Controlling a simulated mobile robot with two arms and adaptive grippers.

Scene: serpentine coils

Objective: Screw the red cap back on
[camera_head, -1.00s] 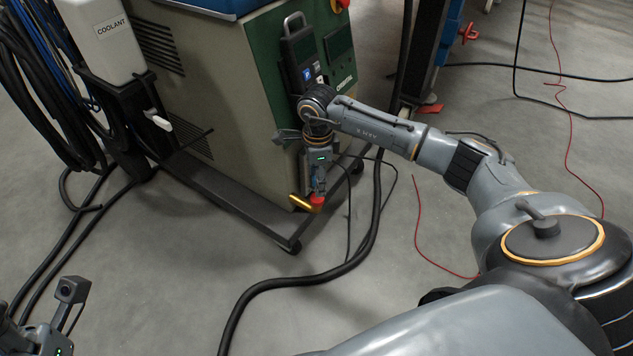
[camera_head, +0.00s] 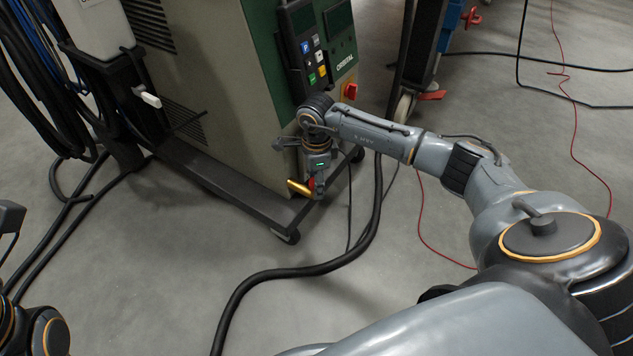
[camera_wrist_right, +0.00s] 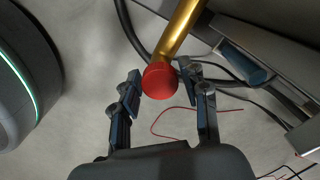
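The red cap (camera_wrist_right: 159,80) sits at the near end of a brass pipe (camera_wrist_right: 183,28), its round face toward the right wrist camera. In the head view the cap (camera_head: 312,184) shows as a small red patch, partly hidden by the fingers, beside the brass pipe (camera_head: 299,188) low at the machine's corner. My right gripper (camera_wrist_right: 163,76) has one finger on each side of the cap. A narrow gap shows at the left finger; contact at the right finger is unclear. Only parts of my left arm show at the left edge; its fingers are out of view.
The green and beige machine (camera_head: 225,90) with a keypad stands on a dark wheeled frame (camera_head: 225,190) close to my right gripper. A thick black hose (camera_head: 290,279) and a thin red cable (camera_head: 428,240) lie on the floor. Grey floor in front is largely open.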

